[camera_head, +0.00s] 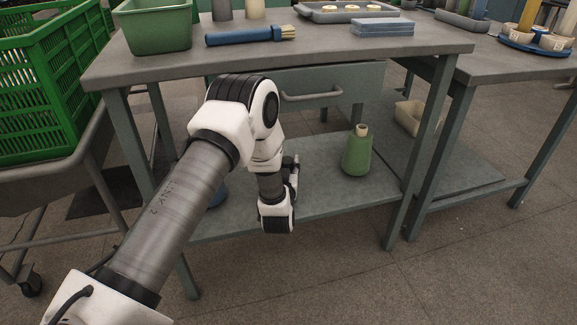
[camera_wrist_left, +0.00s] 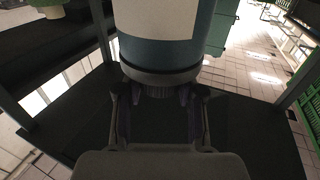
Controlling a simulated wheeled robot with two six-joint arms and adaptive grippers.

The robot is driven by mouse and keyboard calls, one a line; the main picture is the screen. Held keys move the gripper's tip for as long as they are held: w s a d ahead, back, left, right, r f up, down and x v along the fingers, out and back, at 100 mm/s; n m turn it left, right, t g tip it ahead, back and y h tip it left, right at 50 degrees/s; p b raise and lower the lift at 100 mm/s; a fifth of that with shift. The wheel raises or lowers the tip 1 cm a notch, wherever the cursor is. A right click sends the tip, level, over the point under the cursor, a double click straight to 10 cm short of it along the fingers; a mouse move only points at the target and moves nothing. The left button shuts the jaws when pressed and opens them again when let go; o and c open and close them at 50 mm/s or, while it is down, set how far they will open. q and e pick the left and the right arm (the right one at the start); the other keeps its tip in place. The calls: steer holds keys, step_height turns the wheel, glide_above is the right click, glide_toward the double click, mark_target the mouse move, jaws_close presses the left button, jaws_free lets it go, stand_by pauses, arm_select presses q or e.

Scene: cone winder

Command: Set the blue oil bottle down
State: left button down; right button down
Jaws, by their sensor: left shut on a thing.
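The blue oil bottle (camera_wrist_left: 165,45) fills the upper middle of the left wrist view, with a pale label and a dark band at its lower end in the picture. My left gripper (camera_wrist_left: 158,112) is shut on it, a finger showing on each side below that band. In the head view my left arm reaches down in front of the table's lower shelf (camera_head: 325,185) and hides the fingers and most of the bottle. A small dark blue part (camera_head: 218,194) shows beside the forearm, probably the bottle. I cannot tell whether the bottle touches the shelf. My right gripper is out of view.
A green yarn cone (camera_head: 357,155) stands on the lower shelf, right of my wrist. A drawer (camera_head: 345,82) hangs above. A table leg (camera_head: 418,165) bounds the right side. Green crates (camera_head: 50,85) stand left.

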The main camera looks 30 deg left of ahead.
arm_select(q)
steer(key=w+a+f+b, duration=0.3)
steer(key=w+f+b, duration=0.1)
steer(key=w, duration=0.2)
steer(key=shift+w+a+f, duration=0.15)
steer(key=shift+w+f, duration=0.05)
steer(key=c, duration=0.7)
jaws_free()
